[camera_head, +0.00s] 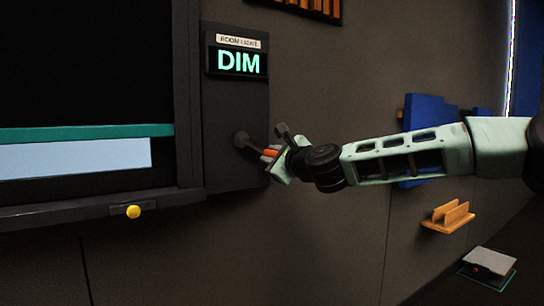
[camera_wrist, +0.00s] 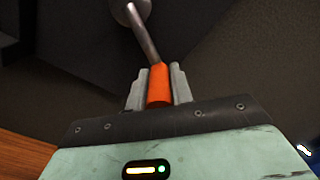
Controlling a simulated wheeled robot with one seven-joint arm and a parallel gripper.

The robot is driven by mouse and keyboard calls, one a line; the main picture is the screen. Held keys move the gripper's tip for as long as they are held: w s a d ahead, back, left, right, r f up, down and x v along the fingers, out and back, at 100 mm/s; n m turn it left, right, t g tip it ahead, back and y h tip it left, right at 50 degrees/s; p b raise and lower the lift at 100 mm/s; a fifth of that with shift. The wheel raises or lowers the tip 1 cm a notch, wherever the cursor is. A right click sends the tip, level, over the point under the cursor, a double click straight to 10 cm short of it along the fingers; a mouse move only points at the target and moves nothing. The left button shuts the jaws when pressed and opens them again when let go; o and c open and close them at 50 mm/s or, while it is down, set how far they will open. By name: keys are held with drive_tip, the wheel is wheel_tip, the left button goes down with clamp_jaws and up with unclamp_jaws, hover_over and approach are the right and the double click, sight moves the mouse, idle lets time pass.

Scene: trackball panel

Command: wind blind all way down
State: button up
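The dark blind (camera_head: 85,65) covers most of the window at the left, with a teal bottom bar (camera_head: 85,133). A pale strip of window (camera_head: 75,159) shows below the bar, above the sill (camera_head: 70,212). A crank (camera_head: 243,139) sits on a dark wall panel right of the window. Its metal arm (camera_wrist: 145,38) ends in an orange handle (camera_wrist: 159,86). My gripper (camera_head: 272,154) has a finger on each side of the handle, close against it. In the wrist view my gripper (camera_wrist: 158,88) looks shut on the orange handle.
The panel display (camera_head: 238,62) reads DIM under a "ROOM LIGHT" label. A yellow knob (camera_head: 133,211) is on the sill. A blue board (camera_head: 430,112) and an orange wall holder (camera_head: 448,217) are at the right, behind or below my arm. The wall below the crank is clear.

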drive_tip(key=o, duration=0.3)
drive_tip(key=shift+o, duration=0.2)
drive_tip(key=shift+d, duration=0.1)
drive_tip(key=v, duration=1.7)
drive_tip(key=shift+s+d, duration=0.1)
drive_tip(key=shift+s, duration=0.05)
